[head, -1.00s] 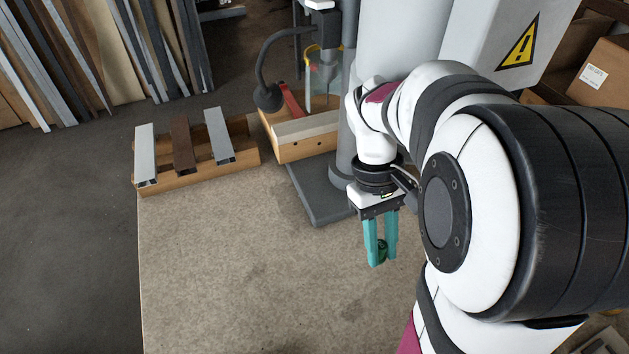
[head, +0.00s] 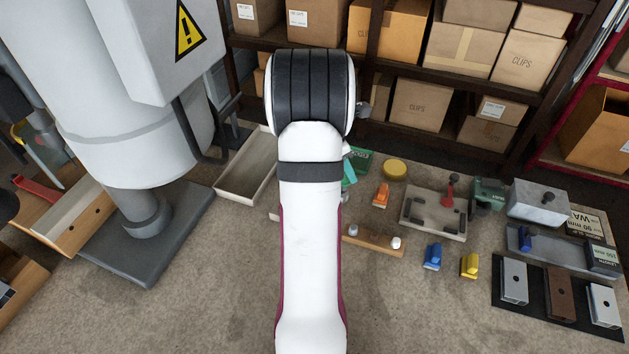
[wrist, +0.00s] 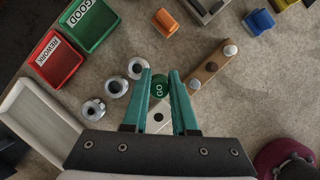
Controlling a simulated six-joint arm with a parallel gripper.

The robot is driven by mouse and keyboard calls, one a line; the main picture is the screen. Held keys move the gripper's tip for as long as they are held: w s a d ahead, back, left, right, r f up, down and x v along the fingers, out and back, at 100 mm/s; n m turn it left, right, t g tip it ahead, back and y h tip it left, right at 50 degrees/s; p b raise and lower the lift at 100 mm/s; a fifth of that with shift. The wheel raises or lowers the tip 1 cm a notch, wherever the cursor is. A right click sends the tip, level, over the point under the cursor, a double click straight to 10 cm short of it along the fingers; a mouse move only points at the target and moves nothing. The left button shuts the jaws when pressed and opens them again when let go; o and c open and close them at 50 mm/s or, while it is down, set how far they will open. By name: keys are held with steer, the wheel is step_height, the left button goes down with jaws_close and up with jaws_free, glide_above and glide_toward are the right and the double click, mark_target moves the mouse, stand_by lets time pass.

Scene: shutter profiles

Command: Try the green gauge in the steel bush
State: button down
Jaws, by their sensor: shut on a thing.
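My gripper (wrist: 160,76) has teal fingers shut on the green gauge (wrist: 159,90), a round piece with "GO" on its end. Three grey metal rings lie in a slanting row just left of the gripper: a near ring (wrist: 94,109), a middle ring (wrist: 117,88) and a far ring (wrist: 131,68). The gauge is apart from them. I cannot tell which ring is the steel bush. A pale strip (wrist: 146,119) with dark holes lies below the gauge. In the head view my arm hides the gauge and rings; only a teal bit of the gripper (head: 349,173) shows.
A wooden strip with pegs (wrist: 201,77) lies close right of the gripper. A red REWORK bin (wrist: 55,58), a green GOOD bin (wrist: 88,23) and a pale tray (wrist: 38,118) stand left. Orange (head: 381,195), blue (head: 432,257) and yellow (head: 469,265) pieces lie right.

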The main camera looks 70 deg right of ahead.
steer(key=shift+n+h, duration=0.4)
steer(key=shift+n, duration=0.5)
steer(key=d, duration=0.1)
steer(key=w+d, duration=0.1)
steer(key=d, duration=0.2)
steer(key=shift+w+d+f, duration=0.15)
steer(key=shift+w+d, duration=0.05)
steer(key=shift+w, duration=0.15)
steer(key=shift+t, duration=0.3)
steer(key=shift+f, duration=2.75)
steer(key=shift+f, duration=1.55)
steer(key=shift+r, duration=0.15)
step_height(320, 180, up, 7)
